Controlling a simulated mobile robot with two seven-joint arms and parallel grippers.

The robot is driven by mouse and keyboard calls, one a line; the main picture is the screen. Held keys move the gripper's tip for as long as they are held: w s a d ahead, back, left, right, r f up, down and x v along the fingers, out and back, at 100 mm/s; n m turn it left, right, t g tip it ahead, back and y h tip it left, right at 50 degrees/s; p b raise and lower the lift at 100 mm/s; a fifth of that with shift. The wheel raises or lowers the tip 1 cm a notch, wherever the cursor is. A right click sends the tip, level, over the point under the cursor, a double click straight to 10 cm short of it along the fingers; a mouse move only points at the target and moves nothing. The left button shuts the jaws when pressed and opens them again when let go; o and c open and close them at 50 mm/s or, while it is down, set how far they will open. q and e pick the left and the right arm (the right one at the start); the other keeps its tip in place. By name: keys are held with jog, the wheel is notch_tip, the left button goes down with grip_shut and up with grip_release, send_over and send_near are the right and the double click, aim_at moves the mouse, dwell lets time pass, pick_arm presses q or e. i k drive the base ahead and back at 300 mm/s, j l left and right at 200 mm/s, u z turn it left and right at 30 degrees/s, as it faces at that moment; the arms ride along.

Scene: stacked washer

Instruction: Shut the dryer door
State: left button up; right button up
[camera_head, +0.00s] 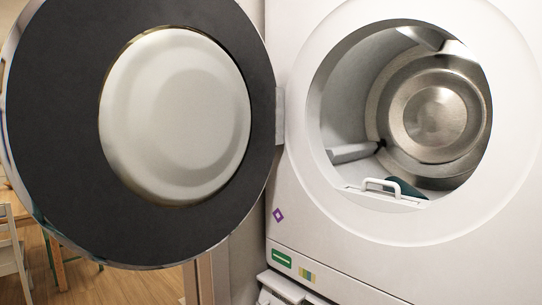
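The dryer door (60,120) is round and dark grey, with a pale domed middle. It stands wide open to the left, on a hinge (280,115) at the left of the opening. The white dryer (350,260) is at the right, with its metal drum (435,115) in plain sight. A dark teal item (405,187) lies low in the drum, partly hidden by the front rim. Neither of my grippers shows in the head view.
A white handle-like part (380,184) sits at the lower rim of the opening. Part of the machine below shows at the bottom (285,288). A chair (12,262) and a wooden floor (110,285) are at the lower left, behind the door.

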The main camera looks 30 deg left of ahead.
aim_at(138, 134)
jog(key=k+j+u, duration=0.1)
jog(key=j+u, duration=1.1)
jog(key=j, duration=0.2)
